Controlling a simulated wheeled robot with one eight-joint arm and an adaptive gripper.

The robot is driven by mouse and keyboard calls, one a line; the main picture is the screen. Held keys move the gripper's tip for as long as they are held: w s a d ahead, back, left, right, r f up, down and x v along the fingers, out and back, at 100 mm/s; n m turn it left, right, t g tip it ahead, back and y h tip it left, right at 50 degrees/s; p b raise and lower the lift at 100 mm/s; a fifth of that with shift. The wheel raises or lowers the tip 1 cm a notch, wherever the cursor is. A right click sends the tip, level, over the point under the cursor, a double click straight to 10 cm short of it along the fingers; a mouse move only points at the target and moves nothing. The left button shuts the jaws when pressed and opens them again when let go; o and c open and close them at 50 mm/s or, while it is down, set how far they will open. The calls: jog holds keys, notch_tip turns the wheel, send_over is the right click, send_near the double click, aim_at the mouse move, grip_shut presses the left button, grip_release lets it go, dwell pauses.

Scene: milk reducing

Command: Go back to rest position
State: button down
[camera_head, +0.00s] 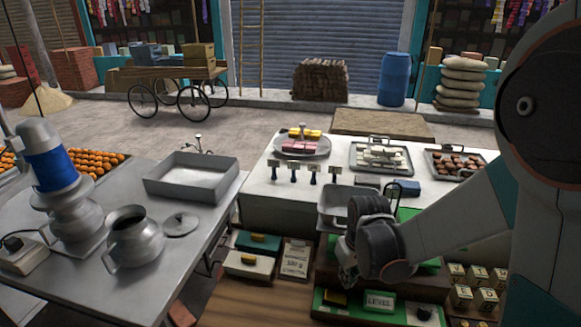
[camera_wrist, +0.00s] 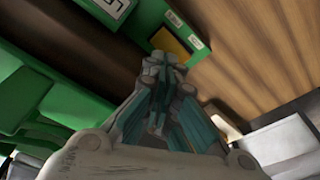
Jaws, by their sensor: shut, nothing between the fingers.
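In the head view my gripper (camera_head: 346,280) hangs low at the end of my arm, in front of the white counter and over the green-topped stand (camera_head: 385,303) marked "LEVEL". The gripper's fingertips are small and partly hidden by the wrist there. A grey metal pan (camera_head: 334,215) stands just behind my wrist, partly covered by it.
The white counter (camera_head: 262,197) carries trays of sweets (camera_head: 380,157). Small boxes (camera_head: 478,285) sit at right.

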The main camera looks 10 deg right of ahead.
jog(key=s+r+m+t+b, duration=0.1)
jog(key=s+r+t+b, duration=0.1)
jog(key=s+b, duration=0.4)
jog(key=s+r+m+t+b, duration=0.1)
jog(key=s+r+t+b, duration=0.2)
jog(key=s+b, duration=0.4)
jog(key=shift+s, duration=0.9)
